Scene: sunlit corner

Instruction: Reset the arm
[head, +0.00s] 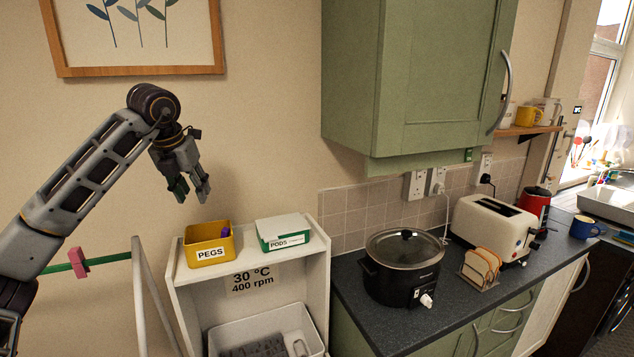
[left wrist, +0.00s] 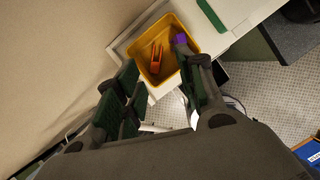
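My left arm reaches in from the left in the head view. My left gripper (head: 190,190) hangs in the air above the shelf unit, over and a little left of the yellow PEGS box (head: 208,249). Its fingers point down and stand apart, with nothing between them. The left wrist view shows the same open gripper (left wrist: 165,95) with the yellow box (left wrist: 187,28) beyond its fingertips. An orange peg (left wrist: 156,58) and a purple peg (left wrist: 181,39) show at the box. My right gripper is in neither view.
A white and green PODS box (head: 284,232) stands beside the PEGS box on the white shelf unit (head: 320,270). A pink peg (head: 78,262) is on a green rail at the left. A slow cooker (head: 401,268), toast rack (head: 480,268) and toaster (head: 492,228) stand on the dark counter. A green cupboard (head: 420,75) hangs above.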

